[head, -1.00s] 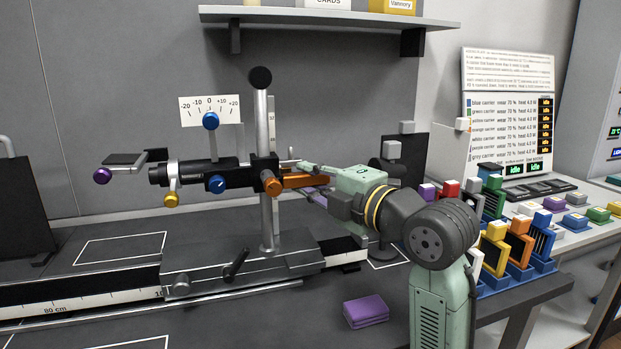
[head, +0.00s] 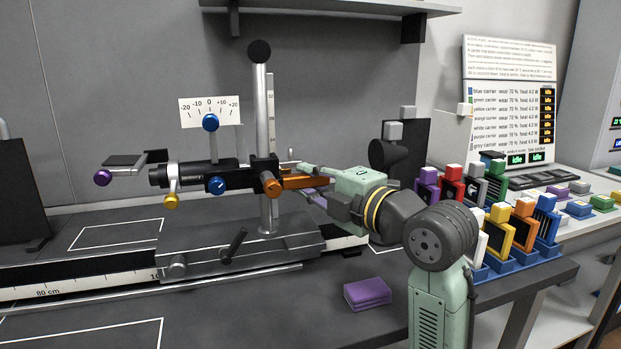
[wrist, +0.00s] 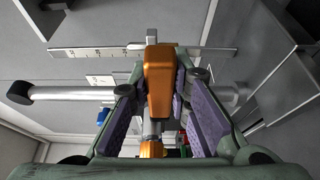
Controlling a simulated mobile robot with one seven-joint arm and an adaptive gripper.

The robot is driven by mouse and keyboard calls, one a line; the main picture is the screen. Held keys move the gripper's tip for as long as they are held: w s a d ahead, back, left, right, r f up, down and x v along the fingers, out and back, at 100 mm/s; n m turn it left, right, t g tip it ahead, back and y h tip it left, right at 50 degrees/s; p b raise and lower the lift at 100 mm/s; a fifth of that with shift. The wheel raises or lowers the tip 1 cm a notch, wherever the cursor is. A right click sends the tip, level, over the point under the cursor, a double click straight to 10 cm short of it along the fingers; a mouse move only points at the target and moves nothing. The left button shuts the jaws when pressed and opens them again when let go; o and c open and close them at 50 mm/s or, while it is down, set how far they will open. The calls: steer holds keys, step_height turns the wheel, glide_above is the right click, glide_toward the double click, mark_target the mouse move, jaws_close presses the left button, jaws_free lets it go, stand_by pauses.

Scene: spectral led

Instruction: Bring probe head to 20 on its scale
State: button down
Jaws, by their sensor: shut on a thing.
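The probe head (head: 262,170) is a dark clamp block on an upright metal post (head: 262,110). It carries a horizontal arm with blue, yellow and purple knobs, and a small dial plate (head: 208,112) marked -20 to +20. A scale strip (head: 271,120) runs along the post; its reading at the head is too small to tell. An orange handle (head: 305,183) sticks out right from the head; it also shows in the wrist view (wrist: 158,80). My gripper (head: 312,184) is shut on this handle, its purple pads on both sides.
The post stands on a grey carriage (head: 240,251) on a rail with a cm scale (head: 80,287). A purple block (head: 368,294) lies on the bench in front. Coloured carriers (head: 510,235) stand in racks at right. A black camera-like unit (head: 400,150) stands behind my arm.

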steer(key=c, duration=1.5)
jaws_free()
steer(key=shift+r, duration=0.1)
steer(key=v, duration=1.2)
